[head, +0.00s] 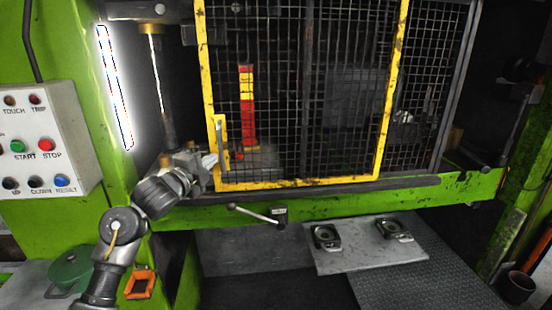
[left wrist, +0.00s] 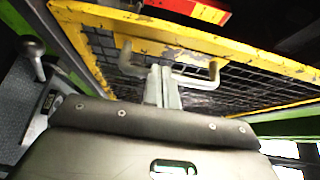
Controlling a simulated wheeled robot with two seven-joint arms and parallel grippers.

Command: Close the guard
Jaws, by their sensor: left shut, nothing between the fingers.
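The guard is a sliding-looking mesh panel with a yellow frame (head: 292,184) in the head view. Its left edge stands apart from the green left column, with a dark gap between them. A grey bar handle (head: 219,140) sits on a yellow plate at the guard's lower left. My left gripper (head: 210,161) is shut and empty, close to the handle's lower part. In the left wrist view the gripper's fingers (left wrist: 161,72) are together beside the U-shaped handle (left wrist: 190,78), seeming to reach its bar; contact cannot be told. My right gripper is not in view.
A control box (head: 40,140) with several buttons is on the left. A lever (head: 252,214) sticks out below the guard. A plate with two dark fittings (head: 365,258) lies below right. A red and yellow block (head: 247,105) stands behind the mesh.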

